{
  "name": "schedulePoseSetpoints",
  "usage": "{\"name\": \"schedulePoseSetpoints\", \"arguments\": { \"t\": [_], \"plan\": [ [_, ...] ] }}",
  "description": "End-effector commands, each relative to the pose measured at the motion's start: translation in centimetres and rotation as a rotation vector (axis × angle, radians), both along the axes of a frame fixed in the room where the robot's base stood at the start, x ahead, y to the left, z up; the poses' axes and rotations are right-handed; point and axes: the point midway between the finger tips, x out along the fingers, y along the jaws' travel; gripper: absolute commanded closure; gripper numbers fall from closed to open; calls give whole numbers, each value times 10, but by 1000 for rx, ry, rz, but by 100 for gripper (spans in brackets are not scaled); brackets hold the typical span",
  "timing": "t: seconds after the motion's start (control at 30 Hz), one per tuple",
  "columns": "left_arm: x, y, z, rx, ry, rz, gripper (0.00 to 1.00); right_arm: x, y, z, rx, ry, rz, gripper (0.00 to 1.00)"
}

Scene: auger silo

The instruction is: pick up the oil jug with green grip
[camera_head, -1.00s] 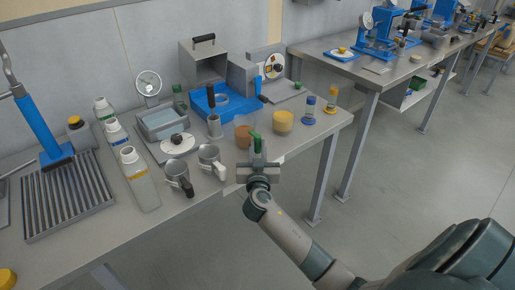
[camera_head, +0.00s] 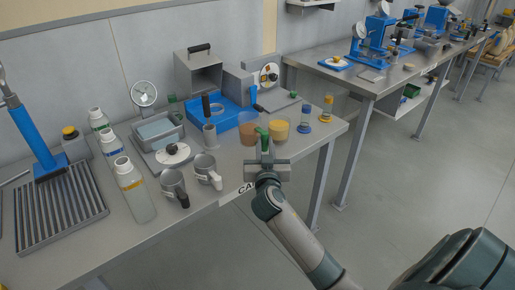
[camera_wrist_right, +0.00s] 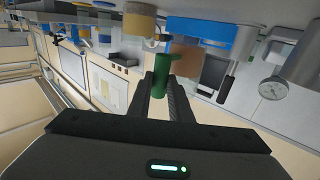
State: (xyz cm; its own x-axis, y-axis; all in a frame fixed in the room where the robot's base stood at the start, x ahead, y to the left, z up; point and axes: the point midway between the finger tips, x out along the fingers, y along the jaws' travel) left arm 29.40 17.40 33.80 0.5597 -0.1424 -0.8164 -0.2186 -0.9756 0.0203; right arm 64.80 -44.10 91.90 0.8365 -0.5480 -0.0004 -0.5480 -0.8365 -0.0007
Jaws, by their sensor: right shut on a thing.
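The oil jug with the green grip has an amber-brown body (camera_head: 248,133). It shows just above the bench and partly overlaps a yellow-orange cup behind it. Its green grip (camera_head: 263,138) points toward me. My right gripper (camera_head: 264,158) is shut on that grip. In the right wrist view, the green grip (camera_wrist_right: 160,72) sits between the dark fingertips (camera_wrist_right: 160,88), with the brown body (camera_wrist_right: 186,60) just beyond it. The jug's underside is hidden. My left gripper is not in view.
The yellow-orange cup (camera_head: 279,130) stands close to the jug. Two grey jugs (camera_head: 207,170) (camera_head: 172,185) stand left of it near the bench's (camera_head: 225,202) front edge. A blue tray (camera_head: 232,118) stands behind. Small blue and yellow stands are at right. The floor in front is clear.

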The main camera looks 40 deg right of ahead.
Motion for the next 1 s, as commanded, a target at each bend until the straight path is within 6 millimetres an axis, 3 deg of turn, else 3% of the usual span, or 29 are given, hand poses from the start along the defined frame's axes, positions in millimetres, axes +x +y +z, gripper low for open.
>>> {"name": "schedulePoseSetpoints", "arguments": {
  "t": [0.5, 1.0],
  "plan": [
    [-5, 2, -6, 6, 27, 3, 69, -38, -30, 30, -3, -3, -1, 100],
    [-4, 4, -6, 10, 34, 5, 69, -59, -45, 45, -1, -2, 0, 100]
  ]
}}
